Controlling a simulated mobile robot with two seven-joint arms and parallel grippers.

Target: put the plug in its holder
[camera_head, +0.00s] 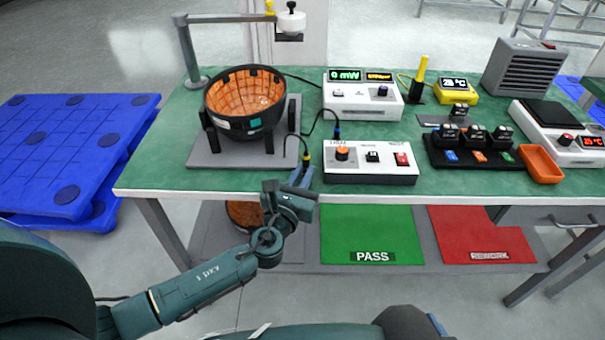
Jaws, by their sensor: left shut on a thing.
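My left gripper (302,177) is at the front edge of the green-topped table, left of the white switch box. It is shut on the plug (306,157), which has a yellow band and a dark cable running up from it. The gripper fingers hide the plug's lower part. I cannot pick out the plug's holder with certainty. A blue-ended connector (337,131) on another dark lead stands at the back of the switch box (371,163). My right gripper is not in view.
A black bowl with an orange lining (246,123) stands on a grey plate at left. A power meter (361,100), a yellow temperature unit (456,97), a black rack (438,154) and an orange tray (541,165) are farther right. Green PASS (371,231) and red (482,232) mats lie below.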

